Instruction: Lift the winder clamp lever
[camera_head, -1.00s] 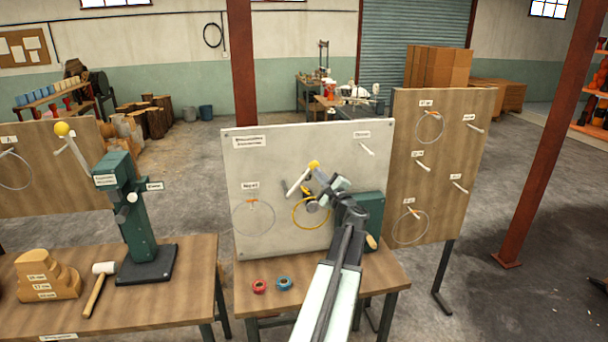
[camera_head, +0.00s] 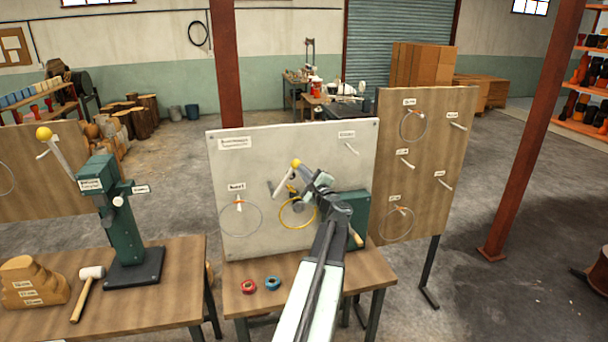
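A pale lever with a yellow ball knob (camera_head: 296,163) slants up to the right in front of the grey upright panel (camera_head: 232,165). It appears to be the clamp lever of the green winder box (camera_head: 358,208), which has a wooden handle. A yellow ring (camera_head: 284,222) shows just below the lever. My gripper (camera_head: 299,188) is at the lever's right, close to the knob and the ring's upper part. I cannot tell whether it touches the lever. Its fingers are small and overlap the parts behind, so their opening is unclear. My arm hides part of the winder.
A red roll (camera_head: 249,286) and a blue roll (camera_head: 272,283) lie on the bench (camera_head: 240,304) below the panel. Left, another bench holds a green stand (camera_head: 125,225) with its own yellow-knobbed lever, and a mallet (camera_head: 86,292). A pegboard (camera_head: 430,150) stands to the right.

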